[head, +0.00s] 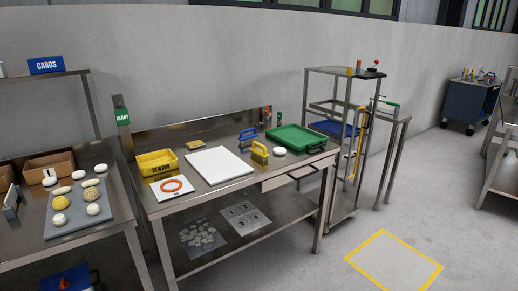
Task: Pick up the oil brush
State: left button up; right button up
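Two brush-like tools with loop handles stand on the middle steel table (190,203). One is yellow (260,151), beside the right edge of a white board (219,165). The other is blue (247,138), a little behind the yellow one. No label on either is readable, so I cannot tell which is the oil brush. Neither of my grippers is in the head view.
A green tray (297,139) lies right of the brushes. A yellow bin (156,163) and a white card with an orange ring (173,187) are at left. A steel rack (349,131) stands at right. The floor in front is clear.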

aim_at(261, 154)
jog(key=i+l+u, duration=0.1)
jog(key=i+l, duration=0.3)
jog(key=i+l+u, duration=0.15)
jog(key=i+l, duration=0.25)
jog(key=i+l+u, duration=0.1)
jog(key=i+l, duration=0.3)
jog(key=l, duration=0.2)
jog(key=i+l+u, duration=0.1)
jog(key=i+l, duration=0.25)
jog(key=l, duration=0.2)
